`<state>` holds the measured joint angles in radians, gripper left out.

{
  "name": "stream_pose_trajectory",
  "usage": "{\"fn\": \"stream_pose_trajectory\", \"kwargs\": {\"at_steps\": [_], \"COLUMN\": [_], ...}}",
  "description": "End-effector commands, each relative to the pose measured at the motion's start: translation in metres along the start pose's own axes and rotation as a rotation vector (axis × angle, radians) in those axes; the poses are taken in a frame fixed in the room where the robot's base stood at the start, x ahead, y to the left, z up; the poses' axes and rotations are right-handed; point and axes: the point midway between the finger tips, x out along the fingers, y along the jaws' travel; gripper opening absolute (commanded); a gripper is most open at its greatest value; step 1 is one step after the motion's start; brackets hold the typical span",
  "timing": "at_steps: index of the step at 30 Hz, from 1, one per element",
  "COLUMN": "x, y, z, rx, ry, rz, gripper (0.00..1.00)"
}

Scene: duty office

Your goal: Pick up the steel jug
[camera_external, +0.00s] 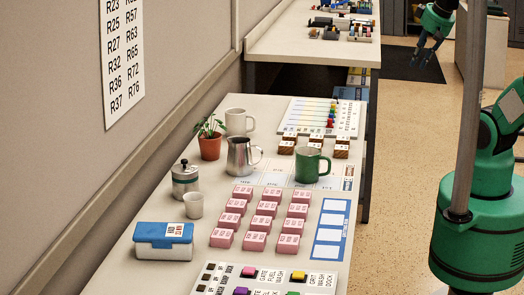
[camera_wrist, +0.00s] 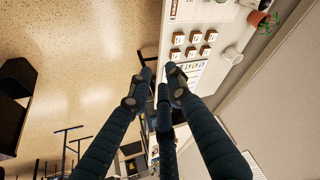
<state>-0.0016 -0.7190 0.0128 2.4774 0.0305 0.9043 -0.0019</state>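The steel jug (camera_external: 240,157) stands upright on the white counter (camera_external: 150,210) in the external view, with its handle to the right. It stands between the potted plant (camera_external: 209,138) and the green mug (camera_external: 312,164), in front of the white mug (camera_external: 238,121). My gripper (camera_external: 427,60) is high at the upper right of the external view, well away from the jug and off the counter's side. Its fingers are spread and hold nothing. In the wrist view the fingers (camera_wrist: 160,76) also stand apart.
Pink blocks (camera_external: 257,217) fill the counter's middle. Wooden blocks (camera_external: 315,143) lie behind the green mug. A metal canister (camera_external: 185,180), a small white cup (camera_external: 194,205) and a blue-lidded box (camera_external: 164,240) stand at left. The wall bounds the counter's left; open floor (camera_external: 405,150) lies right.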

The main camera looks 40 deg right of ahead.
Motion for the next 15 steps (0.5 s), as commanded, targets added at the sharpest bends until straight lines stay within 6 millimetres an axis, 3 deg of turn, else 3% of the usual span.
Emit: {"fn": "stream_pose_trajectory", "kwargs": {"at_steps": [15], "x": [0.052], "y": [-0.060], "z": [-0.062], "rx": [0.144], "ry": [-0.220], "rz": [-0.184], "gripper": [0.18]}}
